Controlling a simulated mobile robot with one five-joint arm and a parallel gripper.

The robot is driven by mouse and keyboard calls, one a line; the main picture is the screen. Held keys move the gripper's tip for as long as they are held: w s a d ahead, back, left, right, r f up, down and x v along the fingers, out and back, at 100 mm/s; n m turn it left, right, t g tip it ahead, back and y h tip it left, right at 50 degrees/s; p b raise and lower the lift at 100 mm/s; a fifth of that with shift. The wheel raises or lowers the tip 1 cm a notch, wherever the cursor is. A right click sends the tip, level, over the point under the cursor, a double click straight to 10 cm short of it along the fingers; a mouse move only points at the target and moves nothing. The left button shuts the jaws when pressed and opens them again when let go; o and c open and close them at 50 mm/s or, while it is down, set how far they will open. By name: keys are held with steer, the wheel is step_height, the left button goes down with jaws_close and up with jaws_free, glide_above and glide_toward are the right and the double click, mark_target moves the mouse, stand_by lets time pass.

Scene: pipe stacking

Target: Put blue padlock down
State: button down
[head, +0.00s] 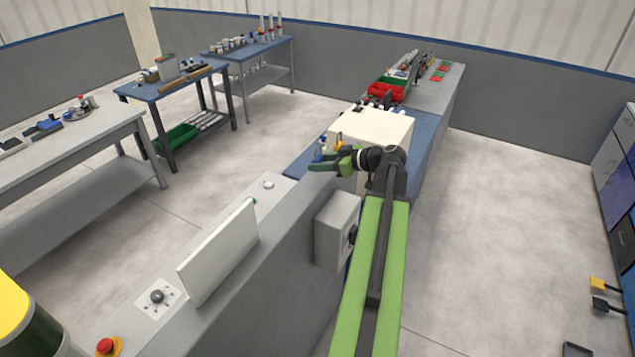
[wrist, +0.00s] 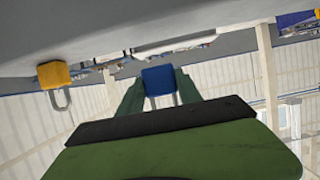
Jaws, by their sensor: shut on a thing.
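The blue padlock (wrist: 158,82) is held between the two green fingers of my gripper (wrist: 157,88) in the wrist view. In the head view my gripper (head: 322,162) is at the left end of my arm, in front of a cream box, and the padlock shows only as a small blue patch (head: 317,157) there. A yellow padlock (wrist: 55,74) with a grey shackle is to the left in the wrist view, against a grey surface and apart from my gripper. It also shows in the head view (head: 339,139). I cannot tell whether the blue padlock touches anything below.
The cream box (head: 385,130) stands on a blue-topped bench (head: 425,125) just right of my gripper. A grey cabinet (head: 270,250) with an upright panel (head: 220,250) is in front. Red bins (head: 391,92) lie farther back. The floor on both sides is largely clear.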

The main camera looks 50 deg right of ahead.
mark_target(318, 181)
steer(key=shift+w+a+f, duration=0.25)
steer(key=shift+w+f, duration=0.05)
steer(key=shift+w, duration=0.2)
step_height(318, 181, down, 4)
steer(key=b, duration=0.4)
steer(key=shift+f, duration=0.15)
steer(key=shift+r, duration=0.2)
steer(key=shift+f, duration=0.1)
steer(key=c, duration=0.8)
jaws_free()
